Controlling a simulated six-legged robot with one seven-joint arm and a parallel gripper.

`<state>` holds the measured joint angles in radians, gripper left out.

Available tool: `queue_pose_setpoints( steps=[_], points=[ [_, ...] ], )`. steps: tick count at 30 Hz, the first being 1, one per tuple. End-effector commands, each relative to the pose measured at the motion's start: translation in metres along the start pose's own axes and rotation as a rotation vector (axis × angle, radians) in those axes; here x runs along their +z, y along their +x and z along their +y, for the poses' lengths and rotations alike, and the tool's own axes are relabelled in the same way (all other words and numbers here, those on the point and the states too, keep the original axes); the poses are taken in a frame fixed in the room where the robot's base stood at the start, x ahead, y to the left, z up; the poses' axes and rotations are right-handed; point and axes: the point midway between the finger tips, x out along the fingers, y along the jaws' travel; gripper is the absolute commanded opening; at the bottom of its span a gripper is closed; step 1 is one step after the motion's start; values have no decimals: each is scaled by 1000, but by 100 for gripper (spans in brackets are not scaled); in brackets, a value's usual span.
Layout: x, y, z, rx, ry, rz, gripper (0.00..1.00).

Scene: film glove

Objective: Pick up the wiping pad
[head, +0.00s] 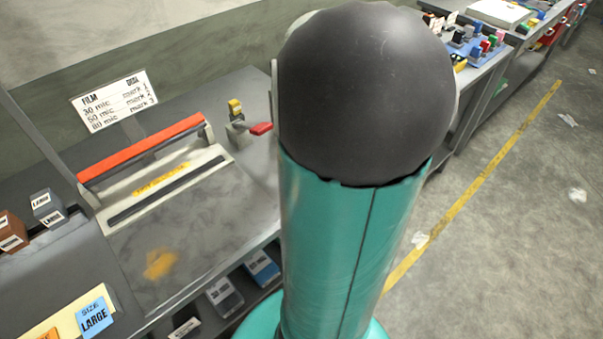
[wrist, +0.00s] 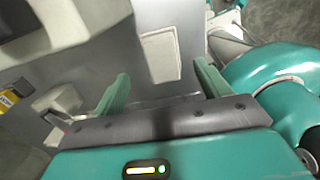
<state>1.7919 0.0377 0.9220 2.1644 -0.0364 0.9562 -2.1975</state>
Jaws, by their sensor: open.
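In the wrist view, a pale, flat, roughly rectangular piece with rounded corners (wrist: 160,52) lies on the grey surface; it looks like the wiping pad, but I cannot be sure. My gripper (wrist: 160,72) is open, with its two green fingers apart and nothing between them. The pale piece shows between and beyond the fingertips; I cannot tell how far below them it is. In the head view my own arm covers the middle of the picture and hides my gripper, and no pad can be made out there.
A sealer with a red bar (head: 140,148) stands on the grey bench (head: 215,215), which has a yellow smear (head: 160,263). A yellow-topped fixture with a red handle (head: 238,115) is left of my arm. Boxes (head: 48,207) stand at left. The floor (head: 510,210) at right is mostly clear.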

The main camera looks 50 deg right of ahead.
Motion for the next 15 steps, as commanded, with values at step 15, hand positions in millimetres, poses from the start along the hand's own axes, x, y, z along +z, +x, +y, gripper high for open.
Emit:
queue_pose_setpoints(
  steps=[15],
  points=[
    [-2, 54, -4, 1, -2, 1, 75]
  ],
)
